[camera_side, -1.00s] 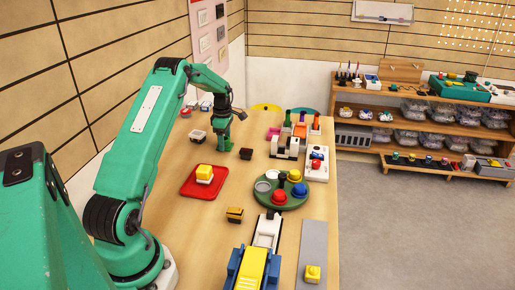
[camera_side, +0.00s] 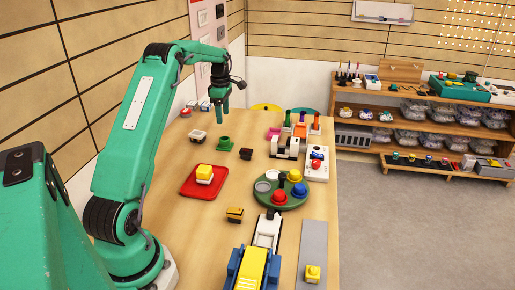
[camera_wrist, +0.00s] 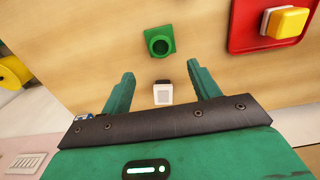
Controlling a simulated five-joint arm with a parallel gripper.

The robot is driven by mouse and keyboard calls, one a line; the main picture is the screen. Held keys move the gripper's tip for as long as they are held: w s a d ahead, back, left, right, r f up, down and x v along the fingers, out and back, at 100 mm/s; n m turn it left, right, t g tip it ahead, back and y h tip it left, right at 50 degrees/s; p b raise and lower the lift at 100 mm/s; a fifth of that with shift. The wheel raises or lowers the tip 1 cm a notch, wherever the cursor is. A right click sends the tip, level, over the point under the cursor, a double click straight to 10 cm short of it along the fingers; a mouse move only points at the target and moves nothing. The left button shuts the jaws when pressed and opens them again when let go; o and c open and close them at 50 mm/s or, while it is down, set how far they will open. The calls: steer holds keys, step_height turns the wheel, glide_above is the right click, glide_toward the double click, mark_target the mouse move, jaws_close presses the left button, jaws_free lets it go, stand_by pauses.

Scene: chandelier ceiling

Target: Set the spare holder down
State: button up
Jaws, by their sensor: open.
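The green holder (camera_side: 224,143) stands on the wooden table, apart from my gripper. It also shows in the wrist view (camera_wrist: 160,41), where I look down into its round dark opening. My gripper (camera_side: 220,113) hangs above the holder, fingers pointing down. In the wrist view my gripper (camera_wrist: 163,78) has its two green fingers spread wide with nothing held between them.
A small white and dark block (camera_side: 198,136) stands left of the holder, and a dark block (camera_side: 246,154) right of it. A red tray (camera_side: 189,190) with a yellow-topped block lies nearer. A green round tray (camera_side: 262,198) holds coloured pieces.

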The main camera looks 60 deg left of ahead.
steer(key=shift+r, duration=0.35)
stand_by(0.4)
steer(key=s+d+r+m+t, duration=0.1)
steer(key=d+r+m, duration=0.35)
steer(key=d, duration=0.35)
steer(key=s+d+r+m+t+y, duration=0.1)
steer(key=d+r+m, duration=0.35)
steer(key=d, duration=0.35)
steer(key=s+d+r+m, duration=0.2)
steer(key=d+r+m, duration=0.2)
steer(key=d+r, duration=0.3)
steer(key=s+d+f+m+t, duration=0.1)
steer(key=s+d+f+m, duration=0.1)
steer(key=s+d+m, duration=0.5)
steer(key=s+d+f+m+t+h, duration=0.1)
steer(key=s+d+f+m+t, duration=0.1)
steer(key=s+d+m, duration=0.5)
steer(key=s+d, duration=0.3)
steer(key=shift+s+d+f+t, duration=0.15)
steer(key=shift+s+t, duration=0.1)
steer(key=shift+t, duration=0.05)
